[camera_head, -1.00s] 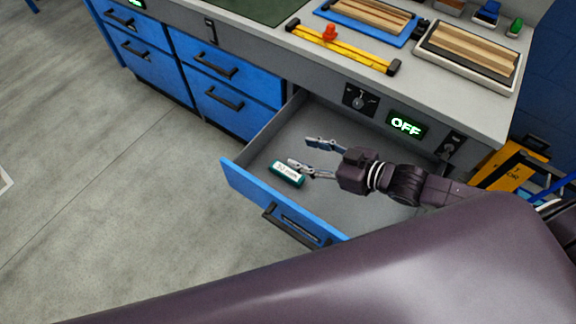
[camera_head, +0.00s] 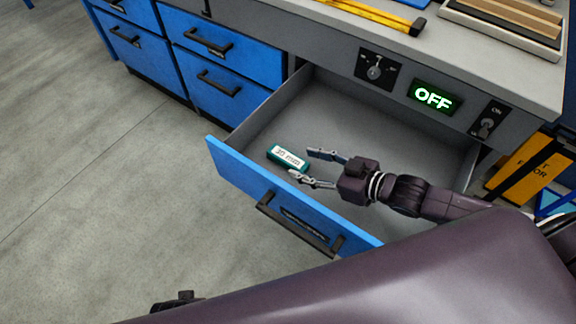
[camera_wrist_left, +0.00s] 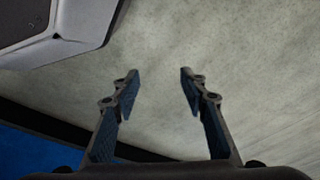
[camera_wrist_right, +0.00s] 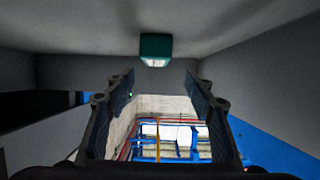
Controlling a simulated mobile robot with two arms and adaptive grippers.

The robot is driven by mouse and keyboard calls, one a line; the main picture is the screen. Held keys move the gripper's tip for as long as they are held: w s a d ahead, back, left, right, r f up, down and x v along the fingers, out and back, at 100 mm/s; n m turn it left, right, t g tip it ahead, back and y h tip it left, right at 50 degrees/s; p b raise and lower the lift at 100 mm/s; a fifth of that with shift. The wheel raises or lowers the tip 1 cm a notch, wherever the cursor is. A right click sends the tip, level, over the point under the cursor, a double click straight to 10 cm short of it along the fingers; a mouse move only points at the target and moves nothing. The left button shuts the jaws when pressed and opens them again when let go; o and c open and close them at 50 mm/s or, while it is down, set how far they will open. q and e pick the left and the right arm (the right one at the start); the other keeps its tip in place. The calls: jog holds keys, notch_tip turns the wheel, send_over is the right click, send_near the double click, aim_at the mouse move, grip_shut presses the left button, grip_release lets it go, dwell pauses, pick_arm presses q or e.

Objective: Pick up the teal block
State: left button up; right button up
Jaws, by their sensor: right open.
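The teal block (camera_head: 288,157), with a white "30 mm" label, lies in the open drawer (camera_head: 228,169), near its front left part. My right gripper (camera_head: 302,165) reaches into the drawer from the right, its fingers apart and pointing at the block. The block is just beyond the fingertips, and no grip on it shows. In the right wrist view the block (camera_wrist_right: 155,45) shows ahead of the open right gripper (camera_wrist_right: 160,85), near the top middle. My left gripper (camera_wrist_left: 159,75) is open and empty in the left wrist view, with grey floor behind it.
The drawer's blue front (camera_head: 285,195) and grey side walls surround the right gripper. The worktop (camera_head: 470,50) overhangs the back, above a lit OFF sign (camera_head: 433,97) and a switch (camera_head: 487,122). Closed blue drawers (camera_head: 225,80) stand left. A yellow stand (camera_head: 530,165) is at right.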

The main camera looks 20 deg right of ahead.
aim_at(289, 158)
jog(key=shift+x, duration=1.25)
jog(key=w+f+b, duration=0.1)
jog(key=w+a+f, duration=0.1)
jog(key=w, duration=0.1)
jog(key=shift+a+b, duration=0.15)
jog(key=shift+b, duration=0.25)
pick_arm(q)
notch_tip(289, 158, up, 7)
jog(key=w, duration=0.2)
jog(key=shift+w+r, duration=0.15)
jog(key=shift+w, duration=0.1)
pick_arm(e)
jog(key=shift+w+a+f, duration=0.3)
jog(key=shift+w+a, duration=0.15)
jog(key=shift+w, duration=0.05)
pick_arm(q)
jog(key=shift+d, duration=0.1)
pick_arm(e)
jog(key=c, duration=1.3)
jog(key=shift+c, duration=0.2)
jog(key=shift+r, duration=0.1)
